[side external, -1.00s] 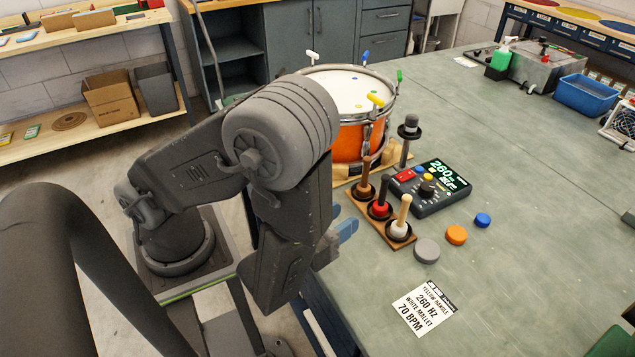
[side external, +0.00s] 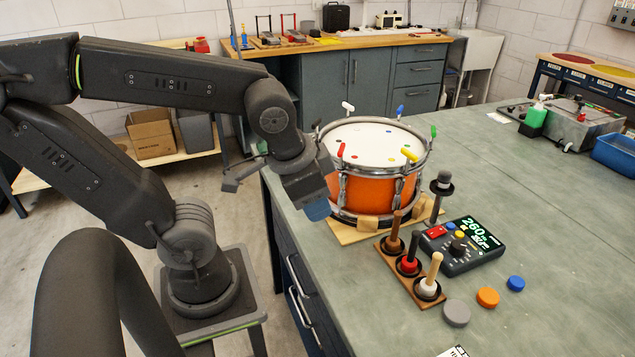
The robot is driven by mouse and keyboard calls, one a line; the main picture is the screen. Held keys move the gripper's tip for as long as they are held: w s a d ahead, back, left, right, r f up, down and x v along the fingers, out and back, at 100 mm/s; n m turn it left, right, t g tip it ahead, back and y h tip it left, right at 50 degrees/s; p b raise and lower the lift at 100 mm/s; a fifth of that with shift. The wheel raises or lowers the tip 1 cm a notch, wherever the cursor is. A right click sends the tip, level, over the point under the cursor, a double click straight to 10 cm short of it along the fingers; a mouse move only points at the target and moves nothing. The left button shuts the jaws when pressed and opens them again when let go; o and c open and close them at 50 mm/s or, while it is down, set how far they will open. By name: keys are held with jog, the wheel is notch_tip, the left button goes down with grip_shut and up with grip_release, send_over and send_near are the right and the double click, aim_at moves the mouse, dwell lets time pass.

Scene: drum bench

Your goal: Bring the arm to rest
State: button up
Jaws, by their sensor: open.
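My arm is folded back at the left, with its forearm stretched across to the wrist. My gripper (side external: 317,208) hangs at the left edge of the bench, just left of the drum, its blue fingertips pointing down. It is open, with nothing seen held. An orange drum (side external: 382,190) with a white head and coloured handles around its rim stands on a wooden base. A rack (side external: 394,262) holds several mallets upright, right of and nearer than the drum. A tuner box (side external: 462,246) with a lit screen reading 260 sits beside the rack.
Grey, orange and blue discs (side external: 488,297) lie in front of the tuner. A dark stand (side external: 438,198) rises right of the drum. A printed card (side external: 453,351) is cut off at the bottom edge. The bench's (side external: 560,240) right side is largely clear. A blue bin (side external: 614,154) sits far right.

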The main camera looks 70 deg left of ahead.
jog(key=shift+w+d+r+n+t+h, duration=0.15)
jog(key=shift+r+n+t+h, duration=0.2)
jog(key=shift+r, duration=0.4)
jog(key=shift+w+d+r+n+t+h, duration=0.15)
jog(key=shift+r+n+t, duration=0.1)
jog(key=shift+r+t, duration=0.35)
jog(key=shift+r, duration=0.1)
